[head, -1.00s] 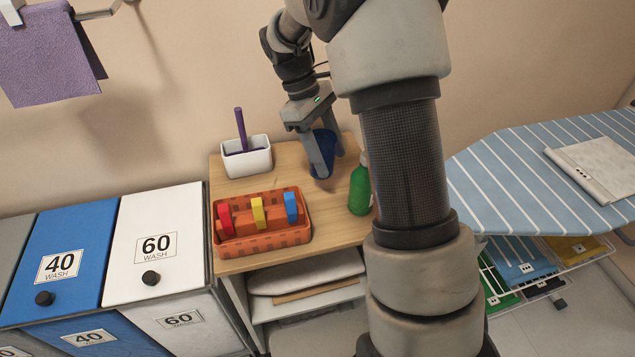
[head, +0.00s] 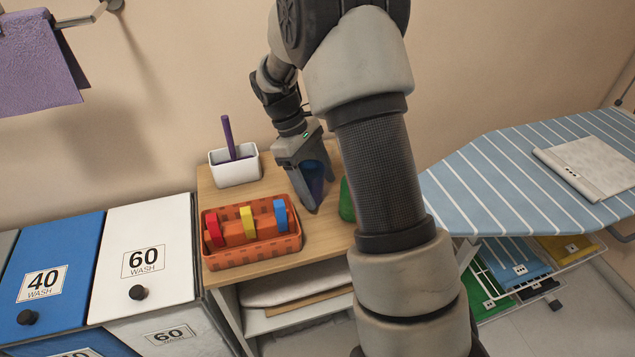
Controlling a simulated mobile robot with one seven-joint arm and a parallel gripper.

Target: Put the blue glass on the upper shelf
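The blue glass (head: 316,184) is between the fingers of my gripper (head: 318,184), which is shut on it and points downward. One finger hides part of the glass. The glass is over the right part of the wooden top (head: 272,184) of a small shelf unit, between the orange basket and a green bottle. I cannot tell whether its base touches the wood. Below the top, a lower shelf (head: 285,322) shows, with a pale flat item and a thin brown board above it.
An orange basket (head: 252,252) with red, yellow and blue items is left of the glass. A white pot (head: 235,170) with a purple stick stands behind it. The green bottle (head: 346,203) is close right, partly behind my arm. The ironing board (head: 500,185) is farther right.

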